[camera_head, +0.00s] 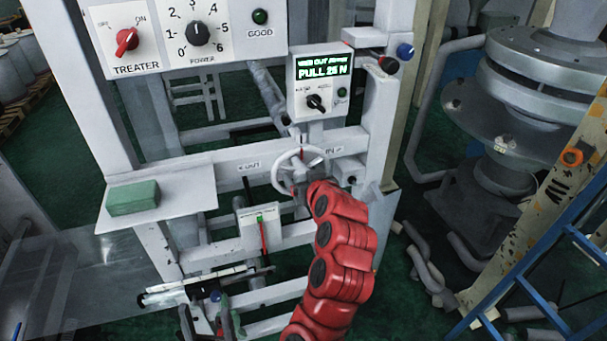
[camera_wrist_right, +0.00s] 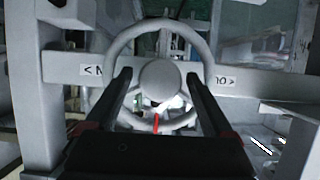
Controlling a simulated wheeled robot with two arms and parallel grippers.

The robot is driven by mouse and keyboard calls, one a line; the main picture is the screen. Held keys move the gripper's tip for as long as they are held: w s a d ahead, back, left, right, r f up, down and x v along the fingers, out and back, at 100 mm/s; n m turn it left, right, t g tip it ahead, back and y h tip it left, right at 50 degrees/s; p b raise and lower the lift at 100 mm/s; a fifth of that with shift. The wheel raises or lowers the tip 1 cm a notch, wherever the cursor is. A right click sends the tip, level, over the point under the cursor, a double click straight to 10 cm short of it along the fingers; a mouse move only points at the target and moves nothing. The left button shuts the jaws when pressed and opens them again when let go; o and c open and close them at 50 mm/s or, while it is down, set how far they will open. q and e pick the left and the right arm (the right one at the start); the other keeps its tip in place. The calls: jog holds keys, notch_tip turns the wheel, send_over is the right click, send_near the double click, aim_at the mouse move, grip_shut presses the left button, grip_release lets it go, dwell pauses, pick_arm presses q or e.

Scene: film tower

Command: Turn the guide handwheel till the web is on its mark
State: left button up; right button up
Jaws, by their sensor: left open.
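The white guide handwheel (camera_head: 283,176) is on the frame's crossbar between the OUT and IN labels. In the right wrist view the handwheel (camera_wrist_right: 160,27) fills the middle, and a red spoke mark shows below its hub. My right gripper (camera_wrist_right: 158,80) is open, its two dark fingers either side of the round hub, with gaps showing. In the head view the red arm hides most of that gripper. The web gauge (camera_head: 246,228) below the wheel has a green mark and a red pointer. My left gripper (camera_head: 212,318) is low at the left, open and empty.
A display box (camera_head: 319,84) above the wheel reads PULL 25 N; its upper line is hard to read. A green block (camera_head: 133,198) lies on a side shelf. The treater panel (camera_head: 127,38) is upper left. A blue ladder (camera_head: 535,275) and machinery stand right.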

jog(key=shift+w, duration=0.1)
grip_shut()
dwell(0.3)
